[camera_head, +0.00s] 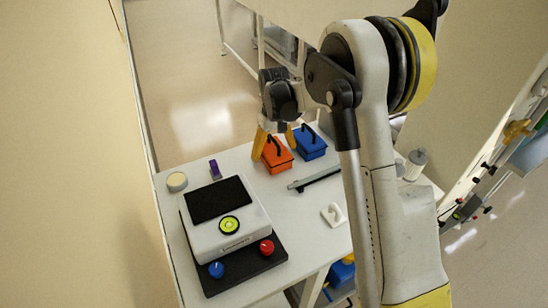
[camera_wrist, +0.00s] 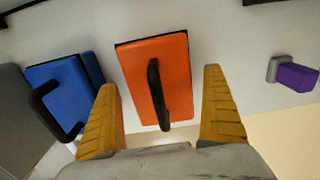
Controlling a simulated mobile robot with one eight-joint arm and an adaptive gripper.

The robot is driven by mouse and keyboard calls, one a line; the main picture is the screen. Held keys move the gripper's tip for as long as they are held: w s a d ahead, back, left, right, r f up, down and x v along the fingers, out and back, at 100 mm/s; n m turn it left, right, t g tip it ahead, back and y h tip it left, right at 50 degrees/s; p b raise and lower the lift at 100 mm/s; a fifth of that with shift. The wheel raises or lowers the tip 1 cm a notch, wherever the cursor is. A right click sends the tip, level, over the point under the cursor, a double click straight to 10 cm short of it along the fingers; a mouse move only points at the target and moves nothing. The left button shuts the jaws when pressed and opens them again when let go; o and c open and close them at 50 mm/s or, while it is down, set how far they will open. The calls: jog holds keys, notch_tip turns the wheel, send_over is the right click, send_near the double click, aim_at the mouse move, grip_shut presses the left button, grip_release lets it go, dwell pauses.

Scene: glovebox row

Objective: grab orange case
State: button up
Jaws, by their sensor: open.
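The orange case (camera_head: 277,157) lies on the white table at its far side, with a black handle on top. In the wrist view the orange case (camera_wrist: 176,63) lies between and ahead of my two yellow fingers, its black handle (camera_wrist: 157,92) running lengthwise down the middle. My gripper (camera_head: 272,145) is open above the case, with a finger to either side in the head view. It also shows in the wrist view (camera_wrist: 165,105), and nothing is held. In the head view the fingers partly cover the case.
A blue case (camera_head: 309,142) stands close beside the orange one, near one finger in the wrist view (camera_wrist: 63,92). A purple-and-grey item (camera_head: 215,170), a round tin (camera_head: 177,181), a white device (camera_head: 226,217) and a grey bar (camera_head: 315,179) share the table (camera_head: 310,222).

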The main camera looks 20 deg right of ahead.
notch_tip(320, 180, down, 2)
jog(key=shift+f, duration=0.2)
jog(key=shift+r, duration=0.1)
jog(key=c, duration=1.5)
